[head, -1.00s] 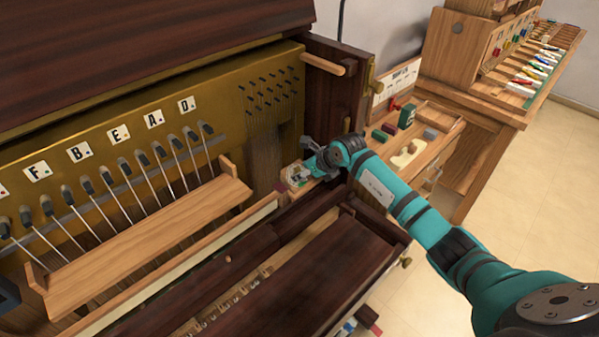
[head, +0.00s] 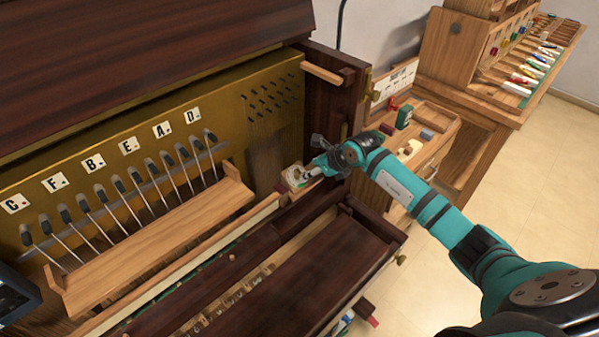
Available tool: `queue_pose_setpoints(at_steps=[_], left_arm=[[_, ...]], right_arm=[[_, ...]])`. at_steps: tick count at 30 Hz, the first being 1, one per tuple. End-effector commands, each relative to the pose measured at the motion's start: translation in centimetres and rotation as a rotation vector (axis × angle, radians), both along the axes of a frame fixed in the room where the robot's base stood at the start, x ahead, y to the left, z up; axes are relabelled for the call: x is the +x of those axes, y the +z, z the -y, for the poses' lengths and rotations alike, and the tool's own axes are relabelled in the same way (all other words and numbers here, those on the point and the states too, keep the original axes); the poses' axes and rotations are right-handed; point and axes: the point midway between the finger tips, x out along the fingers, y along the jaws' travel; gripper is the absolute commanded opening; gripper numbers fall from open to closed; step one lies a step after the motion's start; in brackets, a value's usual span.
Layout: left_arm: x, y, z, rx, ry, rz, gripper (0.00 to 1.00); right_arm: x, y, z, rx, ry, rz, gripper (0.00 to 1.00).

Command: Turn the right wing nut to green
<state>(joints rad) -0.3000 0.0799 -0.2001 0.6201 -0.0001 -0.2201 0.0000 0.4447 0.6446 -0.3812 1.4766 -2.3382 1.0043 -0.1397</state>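My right gripper (head: 314,160) is at the right end of the piano's key bed, over a small wooden block with a pale face (head: 293,177). Its fingers are small and dark against the block, and I cannot tell whether they are apart or closed. I cannot make out the right wing nut or any green mark; the gripper partly covers the block.
The open piano has tuning pins (head: 270,97), a row of hammers (head: 150,182) and a wooden rail (head: 160,240). A dark wooden cheek (head: 335,95) rises behind the gripper. A side bench (head: 440,140) holds small coloured items.

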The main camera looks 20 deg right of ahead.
Motion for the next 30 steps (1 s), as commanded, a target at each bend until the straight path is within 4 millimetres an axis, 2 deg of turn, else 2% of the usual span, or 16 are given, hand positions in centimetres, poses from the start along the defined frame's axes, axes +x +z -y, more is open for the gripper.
queue_pose_setpoints(at_steps=[18,30], left_arm=[[0.0,3.2,0.0,0.000,0.000,0.000,0.00],[0.0,3.3,0.0,0.000,0.000,0.000,0.00]], right_arm=[[-2.3,3.0,0.8,-0.001,0.001,-0.002,0.44],[-2.5,3.0,0.8,0.000,0.000,-0.001,0.44]])
